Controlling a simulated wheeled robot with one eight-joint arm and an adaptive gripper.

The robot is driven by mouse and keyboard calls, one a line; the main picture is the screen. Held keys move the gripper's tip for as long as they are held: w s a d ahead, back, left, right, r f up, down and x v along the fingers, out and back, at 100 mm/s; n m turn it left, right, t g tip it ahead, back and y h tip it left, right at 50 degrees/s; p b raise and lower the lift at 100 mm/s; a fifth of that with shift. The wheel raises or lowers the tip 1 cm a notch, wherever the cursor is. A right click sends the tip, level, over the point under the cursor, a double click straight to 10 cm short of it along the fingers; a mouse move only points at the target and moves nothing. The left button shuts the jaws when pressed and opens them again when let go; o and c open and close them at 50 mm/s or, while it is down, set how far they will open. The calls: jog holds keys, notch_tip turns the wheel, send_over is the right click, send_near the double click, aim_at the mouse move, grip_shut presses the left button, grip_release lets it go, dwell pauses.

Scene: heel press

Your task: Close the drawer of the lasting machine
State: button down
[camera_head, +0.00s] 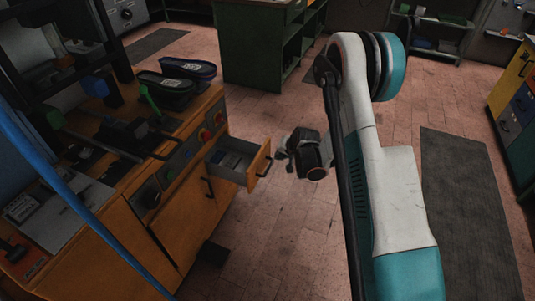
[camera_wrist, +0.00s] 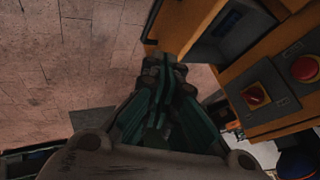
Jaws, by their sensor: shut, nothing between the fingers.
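The drawer (camera_head: 259,164) of the orange lasting machine (camera_head: 185,219) stands pulled out, with its grey inside showing and a dark handle on its orange front. In the wrist view the orange drawer front (camera_wrist: 180,22) is just beyond the fingertips. My gripper (camera_head: 284,153) is in front of the drawer, to the right of its front panel, with its fingers towards it. A small gap shows between them in the head view. In the wrist view my gripper (camera_wrist: 164,72) has its fingers together with nothing between them. Whether the tips touch the drawer front is unclear there.
Red controls (camera_wrist: 254,96) sit on the machine's panel beside the drawer. Dark shoe forms (camera_head: 165,90) stand on the machine top. A closed cupboard door with a handle is below. A green cabinet (camera_head: 250,50) stands behind.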

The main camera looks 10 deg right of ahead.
jog(key=b, duration=0.4)
send_near(261, 156)
notch_tip(261, 156, down, 4)
jog(key=d, duration=0.2)
jog(key=shift+w+a+b, duration=0.35)
jog(key=shift+w+a, duration=0.45)
jog(key=shift+w, duration=0.05)
jog(key=shift+w+a+r, duration=0.1)
jog(key=shift+w+a, duration=0.35)
jog(key=shift+a, duration=0.1)
jog(key=shift+a, duration=0.1)
